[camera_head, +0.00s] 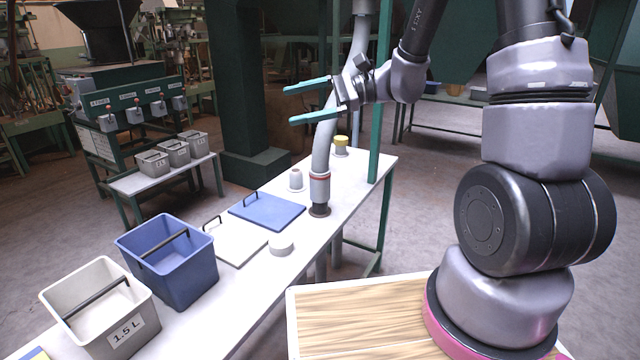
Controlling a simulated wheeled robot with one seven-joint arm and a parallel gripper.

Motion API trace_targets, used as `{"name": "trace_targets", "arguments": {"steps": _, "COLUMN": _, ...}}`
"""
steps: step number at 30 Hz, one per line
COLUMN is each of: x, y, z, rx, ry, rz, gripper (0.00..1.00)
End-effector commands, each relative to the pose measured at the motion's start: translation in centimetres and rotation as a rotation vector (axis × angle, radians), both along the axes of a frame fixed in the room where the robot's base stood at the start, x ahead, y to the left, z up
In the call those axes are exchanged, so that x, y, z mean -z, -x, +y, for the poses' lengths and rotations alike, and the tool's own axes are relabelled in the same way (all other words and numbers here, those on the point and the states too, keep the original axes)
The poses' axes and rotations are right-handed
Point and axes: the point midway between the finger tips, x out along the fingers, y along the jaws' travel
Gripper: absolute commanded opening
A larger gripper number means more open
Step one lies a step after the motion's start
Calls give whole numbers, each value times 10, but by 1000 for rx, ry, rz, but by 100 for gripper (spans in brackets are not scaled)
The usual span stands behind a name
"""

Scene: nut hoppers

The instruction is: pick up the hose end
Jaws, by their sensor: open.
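A grey hose (324,150) hangs down from above to the white table. Its end (319,188), with a red band and a dark flared foot, rests upright at or on the tabletop near the right edge. My gripper (308,102) is open, with two teal fingers pointing left. It is above the hose end, at the height of the hose's upper part. The fingers overlap the hose in this view; I cannot tell how far apart in depth they are. Nothing shows between the fingertips.
The white table (345,185) carries a blue bin (170,262), a grey bin (98,305), blue lid (266,210), white lid (236,242) and small caps. A green post (383,130) stands at its right edge. Hoppers (130,100) with small bins stand behind left.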

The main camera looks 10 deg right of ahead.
Motion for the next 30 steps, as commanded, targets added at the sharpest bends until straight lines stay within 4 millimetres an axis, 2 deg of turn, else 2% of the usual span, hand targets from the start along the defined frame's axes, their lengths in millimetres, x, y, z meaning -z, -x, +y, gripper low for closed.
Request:
{"name": "trace_targets", "arguments": {"steps": 1, "x": 14, "y": -18, "z": 3, "rx": 52, "ry": -64, "rz": 56, "gripper": 100}}
{"name": "trace_targets", "arguments": {"steps": 4, "x": 38, "y": -54, "z": 3, "rx": 174, "ry": -186, "rz": 138, "gripper": 100}}
{"name": "trace_targets", "arguments": {"steps": 8, "x": 81, "y": -100, "z": -7, "rx": 361, "ry": -317, "rz": 228, "gripper": 100}}
{"name": "trace_targets", "arguments": {"steps": 13, "x": 160, "y": -147, "z": -38, "rx": 647, "ry": -435, "rz": 318, "gripper": 100}}
{"name": "trace_targets", "arguments": {"steps": 18, "x": 241, "y": -167, "z": -78, "rx": 920, "ry": -481, "rz": 364, "gripper": 100}}
{"name": "trace_targets", "arguments": {"steps": 21, "x": 271, "y": -168, "z": -94, "rx": 1020, "ry": -484, "rz": 372, "gripper": 100}}
{"name": "trace_targets", "arguments": {"steps": 25, "x": 291, "y": -168, "z": -105, "rx": 1088, "ry": -482, "rz": 373, "gripper": 100}}
{"name": "trace_targets", "arguments": {"steps": 30, "x": 295, "y": -184, "z": -101, "rx": 1103, "ry": -483, "rz": 368, "gripper": 100}}
